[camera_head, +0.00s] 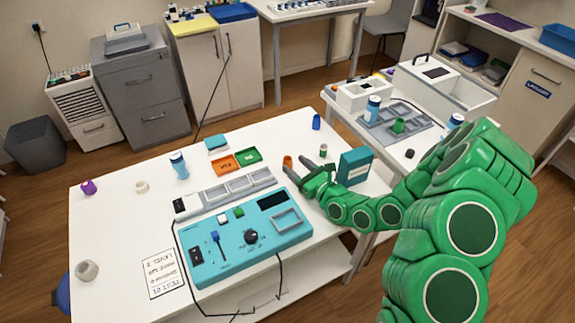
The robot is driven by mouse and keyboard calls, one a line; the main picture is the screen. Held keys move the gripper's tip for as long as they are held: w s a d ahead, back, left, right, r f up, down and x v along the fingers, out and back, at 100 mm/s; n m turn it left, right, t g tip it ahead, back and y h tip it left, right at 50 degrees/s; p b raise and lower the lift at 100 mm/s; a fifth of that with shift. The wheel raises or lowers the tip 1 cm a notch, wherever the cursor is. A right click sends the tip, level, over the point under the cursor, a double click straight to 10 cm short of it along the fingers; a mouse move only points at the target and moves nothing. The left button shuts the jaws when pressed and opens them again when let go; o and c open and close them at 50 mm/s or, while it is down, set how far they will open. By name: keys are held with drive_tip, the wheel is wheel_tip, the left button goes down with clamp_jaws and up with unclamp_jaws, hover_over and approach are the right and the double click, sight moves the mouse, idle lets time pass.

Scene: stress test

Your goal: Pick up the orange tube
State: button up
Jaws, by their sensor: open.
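A small orange tube (288,161) stands on the white table (110,205), behind the right end of the teal console. My green arm reaches in from the right. My gripper (295,167) is open, with its fingers pointing toward the orange tube. The fingertips are very close to the tube, and one finger partly covers its lower part. I cannot tell whether they touch it or whether the tube is between them.
Close by are a small green-and-white tube (323,150), a teal box (355,166), the teal console (205,255) and a grey tray (238,184). A blue tube (316,122) stands farther back. The table's left part is mostly clear.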

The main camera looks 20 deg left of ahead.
sight(291, 161)
drive_tip(key=shift+x, duration=2.45)
drive_tip(key=c, duration=1)
